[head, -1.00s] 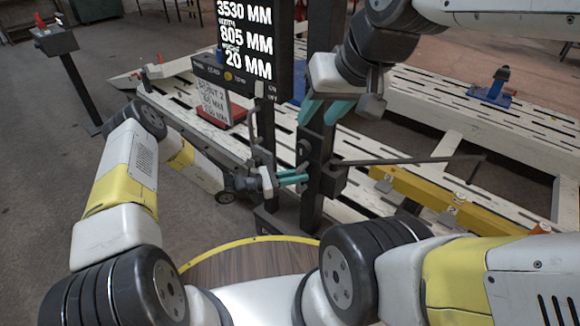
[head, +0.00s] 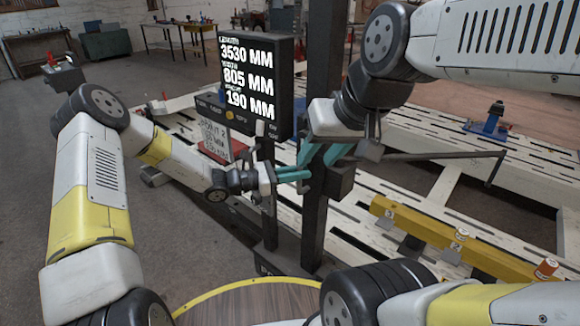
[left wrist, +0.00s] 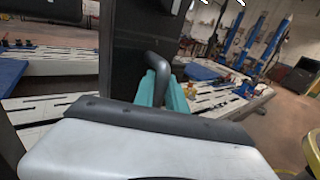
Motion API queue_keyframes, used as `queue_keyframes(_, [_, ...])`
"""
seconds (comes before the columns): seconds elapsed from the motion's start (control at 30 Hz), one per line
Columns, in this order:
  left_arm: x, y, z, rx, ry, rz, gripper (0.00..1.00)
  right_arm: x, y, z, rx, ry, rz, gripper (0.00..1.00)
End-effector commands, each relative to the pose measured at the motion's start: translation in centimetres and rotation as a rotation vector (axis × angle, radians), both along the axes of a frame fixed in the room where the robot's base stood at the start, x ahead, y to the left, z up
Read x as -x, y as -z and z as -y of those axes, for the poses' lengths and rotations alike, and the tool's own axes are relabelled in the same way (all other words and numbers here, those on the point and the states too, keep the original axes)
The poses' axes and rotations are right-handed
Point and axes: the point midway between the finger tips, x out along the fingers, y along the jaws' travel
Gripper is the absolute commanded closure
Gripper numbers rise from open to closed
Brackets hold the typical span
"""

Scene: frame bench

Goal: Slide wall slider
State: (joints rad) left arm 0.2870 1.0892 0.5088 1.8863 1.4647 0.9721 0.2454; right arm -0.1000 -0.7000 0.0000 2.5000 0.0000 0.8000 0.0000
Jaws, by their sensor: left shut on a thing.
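The slider is a dark carriage (head: 338,182) on a black upright post (head: 316,228), with a long thin dark arm (head: 440,156) reaching right from it. My left gripper (head: 296,174) is at the carriage's left side, its teal fingers shut on a dark bent handle. In the left wrist view the handle (left wrist: 158,64) rises between the teal fingers (left wrist: 162,92). My right gripper (head: 324,153) is just above the carriage at the post, its teal fingers apart. Its contact with the post or carriage cannot be told.
A black display (head: 256,80) beside the post reads 3530, 805 and 190 MM. White slotted frame rails (head: 385,200) lie behind, with a yellow beam (head: 425,226) at right and a blue clamp (head: 490,124) farther back. Grey floor (head: 85,200) is open at left.

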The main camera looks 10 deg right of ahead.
Motion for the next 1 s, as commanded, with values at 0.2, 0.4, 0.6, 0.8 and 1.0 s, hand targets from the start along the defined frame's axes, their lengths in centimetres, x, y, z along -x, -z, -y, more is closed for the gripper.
queue_keyframes(0.2, [-0.1,0.0,0.0,0.001,-0.002,0.001,0.78,0.0,0.0,0.0,0.000,0.000,0.000,0.62])
queue_keyframes(0.4, [0.0,0.0,0.0,0.000,-0.001,0.000,0.75,0.0,0.0,0.0,0.000,0.000,0.000,0.62])
queue_keyframes(0.6, [0.0,0.1,-0.6,0.000,-0.002,0.001,0.75,0.0,0.0,0.0,0.000,0.000,0.000,0.62])
queue_keyframes(0.8, [0.2,0.1,-3.7,-0.002,-0.004,0.000,0.75,0.0,0.0,0.0,0.000,0.000,0.000,0.62])
queue_keyframes(1.0, [0.4,0.1,-6.7,0.000,-0.003,0.000,0.75,0.0,0.0,0.0,0.000,0.000,0.000,0.62])
